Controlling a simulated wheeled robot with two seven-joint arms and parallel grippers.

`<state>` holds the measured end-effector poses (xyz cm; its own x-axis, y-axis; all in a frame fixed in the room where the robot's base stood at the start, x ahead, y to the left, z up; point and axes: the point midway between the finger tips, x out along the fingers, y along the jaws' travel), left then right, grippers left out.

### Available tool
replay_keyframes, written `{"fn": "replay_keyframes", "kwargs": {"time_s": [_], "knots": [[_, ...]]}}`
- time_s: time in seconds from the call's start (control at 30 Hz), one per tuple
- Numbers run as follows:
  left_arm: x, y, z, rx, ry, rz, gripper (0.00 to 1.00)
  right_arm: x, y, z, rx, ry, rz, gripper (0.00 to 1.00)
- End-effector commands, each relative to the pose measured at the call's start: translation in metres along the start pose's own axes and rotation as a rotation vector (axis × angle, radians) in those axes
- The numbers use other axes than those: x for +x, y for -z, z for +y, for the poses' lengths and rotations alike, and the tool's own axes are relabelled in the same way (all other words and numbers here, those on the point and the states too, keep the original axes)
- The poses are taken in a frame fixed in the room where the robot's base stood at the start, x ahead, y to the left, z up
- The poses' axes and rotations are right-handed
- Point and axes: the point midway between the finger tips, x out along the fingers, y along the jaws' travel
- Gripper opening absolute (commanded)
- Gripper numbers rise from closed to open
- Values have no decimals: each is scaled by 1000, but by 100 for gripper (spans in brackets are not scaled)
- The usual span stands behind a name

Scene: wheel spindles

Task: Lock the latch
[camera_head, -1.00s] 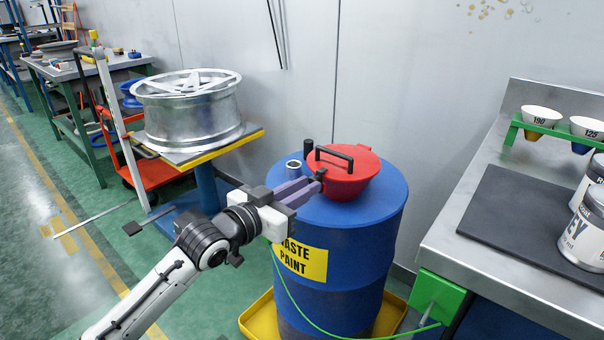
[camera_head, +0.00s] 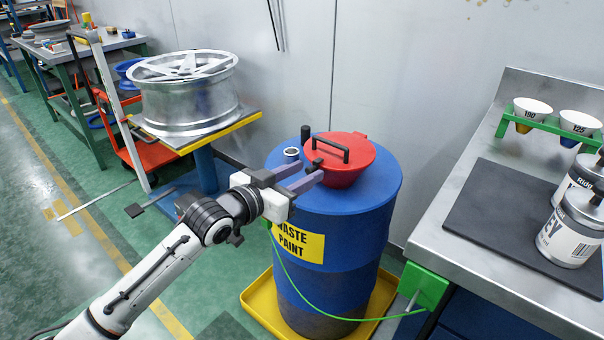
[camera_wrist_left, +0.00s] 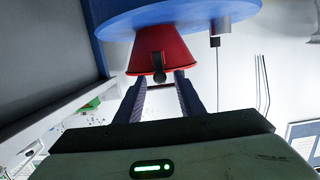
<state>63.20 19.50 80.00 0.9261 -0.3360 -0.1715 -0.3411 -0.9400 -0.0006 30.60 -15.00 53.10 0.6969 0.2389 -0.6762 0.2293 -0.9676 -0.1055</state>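The red lidded funnel (camera_head: 352,158) sits on top of the blue waste paint drum (camera_head: 352,240). A black handle (camera_head: 331,147) spans its lid, which is down. The small black latch (camera_head: 316,164) is on the funnel's near-left edge; it also shows in the left wrist view (camera_wrist_left: 159,76). My left gripper (camera_head: 312,175) is at the latch side of the funnel. In the left wrist view its two fingers (camera_wrist_left: 165,84) are apart, with the latch between and just beyond their tips. I cannot tell whether they touch it. My right gripper is not in view.
A grey pipe stub (camera_head: 291,153) and a black post (camera_head: 305,134) stand on the drum beside the funnel. A metal bench (camera_head: 450,235) with paint cans (camera_head: 570,235) is on the right. A wheel rim (camera_head: 185,95) rests on a stand at left.

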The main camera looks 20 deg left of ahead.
Motion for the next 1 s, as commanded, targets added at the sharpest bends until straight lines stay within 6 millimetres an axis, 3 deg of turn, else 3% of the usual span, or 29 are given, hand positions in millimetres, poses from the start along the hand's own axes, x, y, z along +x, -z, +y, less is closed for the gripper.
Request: {"fn": "replay_keyframes", "kwargs": {"time_s": [0.23,0.7,1.0], "knots": [[-11,-2,0,0,0,-4,35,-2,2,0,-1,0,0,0],[-92,0,0,0,-1,-2,35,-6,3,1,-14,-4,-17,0],[-103,0,0,0,-1,-1,35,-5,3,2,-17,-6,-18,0]]}}
